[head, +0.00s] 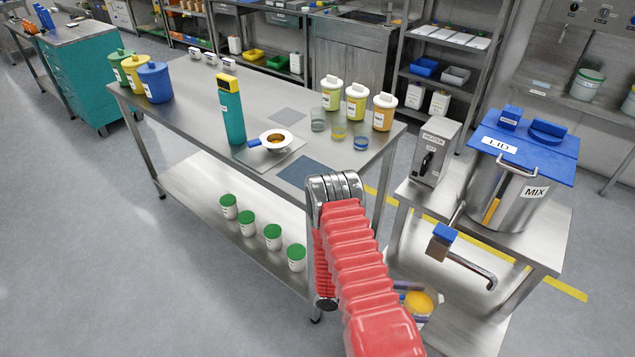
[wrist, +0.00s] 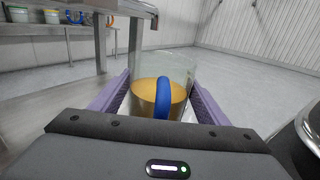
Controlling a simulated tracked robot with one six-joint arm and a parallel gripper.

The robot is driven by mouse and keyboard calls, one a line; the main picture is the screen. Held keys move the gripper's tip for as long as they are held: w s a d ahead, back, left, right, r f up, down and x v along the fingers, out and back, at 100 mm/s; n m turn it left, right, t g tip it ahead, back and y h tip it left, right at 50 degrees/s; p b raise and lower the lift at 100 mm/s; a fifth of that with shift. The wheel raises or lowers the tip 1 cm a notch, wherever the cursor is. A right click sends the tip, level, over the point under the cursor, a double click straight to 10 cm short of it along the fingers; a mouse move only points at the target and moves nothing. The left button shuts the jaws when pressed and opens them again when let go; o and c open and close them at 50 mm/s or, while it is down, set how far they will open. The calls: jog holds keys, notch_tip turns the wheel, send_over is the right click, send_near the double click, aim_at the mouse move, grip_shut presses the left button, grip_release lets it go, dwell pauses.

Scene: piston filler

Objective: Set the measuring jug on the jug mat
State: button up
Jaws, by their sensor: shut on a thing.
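The measuring jug (wrist: 147,92) is clear, with amber liquid inside and a blue handle. In the wrist view it stands between the purple fingers of my gripper (wrist: 160,88), which is shut on it. In the head view the jug (head: 419,302) shows low at the right of my red arm, which partly hides it and my gripper (head: 408,292). A dark blue flat mat (head: 305,173) lies bare at the near right part of the steel table; it looks like the jug mat, though no label is readable. The jug is apart from it.
A cart at right carries the heater (head: 434,150) and the mix pot (head: 500,195), with a spout projecting near the jug.

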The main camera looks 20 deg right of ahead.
jog(key=w+a+r+n+t, duration=0.6)
jog(key=w+a+r+t, duration=0.2)
jog(key=w+a, duration=0.3)
jog(key=w+a+r+n+t+y, duration=0.1)
jog(key=w+a+r+n+t, duration=0.6)
jog(key=a, duration=1)
jog(key=w+r+t, duration=0.2)
jog(key=w+t, duration=0.2)
jog(key=w, duration=0.1)
jog(key=shift+a+y, duration=0.25)
jog(key=shift+y, duration=0.05)
jog(key=shift+w+r, duration=0.1)
